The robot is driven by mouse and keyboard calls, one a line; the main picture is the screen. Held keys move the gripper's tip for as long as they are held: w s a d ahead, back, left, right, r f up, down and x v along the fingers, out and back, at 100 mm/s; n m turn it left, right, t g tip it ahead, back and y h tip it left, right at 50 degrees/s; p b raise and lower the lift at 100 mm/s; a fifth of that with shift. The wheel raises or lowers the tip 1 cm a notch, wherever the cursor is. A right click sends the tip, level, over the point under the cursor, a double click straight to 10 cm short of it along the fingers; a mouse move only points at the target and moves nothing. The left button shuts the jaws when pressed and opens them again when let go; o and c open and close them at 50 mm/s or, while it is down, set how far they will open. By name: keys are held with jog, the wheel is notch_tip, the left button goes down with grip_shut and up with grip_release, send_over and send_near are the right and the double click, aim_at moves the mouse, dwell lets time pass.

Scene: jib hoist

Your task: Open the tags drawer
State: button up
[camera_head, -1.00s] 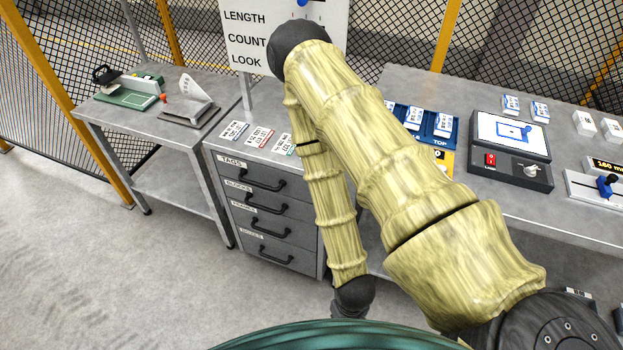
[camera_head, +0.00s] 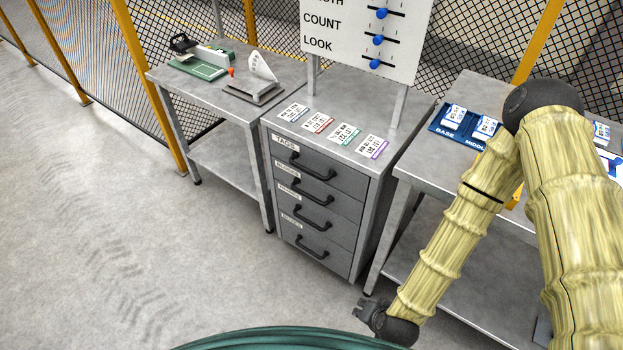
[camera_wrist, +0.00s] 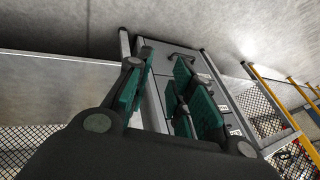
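The tags drawer (camera_head: 318,172) is the top drawer of a grey cabinet, with a "TAGS" label and a dark bar handle (camera_head: 312,168). It is shut, flush with the drawers below. My gripper (camera_head: 366,312) hangs low in front of the cabinet, to the right of and well below the tags handle, apart from it. In the wrist view my gripper (camera_wrist: 163,92) has its teal-padded fingers spread, with nothing held between them. The cabinet's front shows beyond the fingers with one handle (camera_wrist: 182,56); I cannot tell which drawer that handle belongs to.
Several tag cards (camera_head: 344,134) lie on the cabinet top, below a sign board (camera_head: 345,42). A side table (camera_head: 215,93) stands left and a workbench (camera_head: 462,92) with blue trays stands right. The floor (camera_head: 130,230) at front left is clear.

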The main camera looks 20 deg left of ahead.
jog(key=w+a+m+t+y+b, duration=0.1)
jog(key=w+a+m+t+b, duration=0.25)
jog(key=w+a, duration=0.65)
jog(key=m+t+h+b, duration=0.3)
jog(key=m+t+b, duration=0.55)
jog(key=m, duration=0.35)
send_near(306, 169)
jog(key=g, duration=0.1)
jog(key=w, duration=0.3)
jog(key=w+f, duration=0.1)
jog(key=w, duration=0.6)
jog(key=shift+a+f+p, duration=0.25)
jog(key=shift+f+p, duration=0.05)
jog(key=shift+f, duration=0.05)
jog(key=shift+c, duration=0.5)
grip_shut()
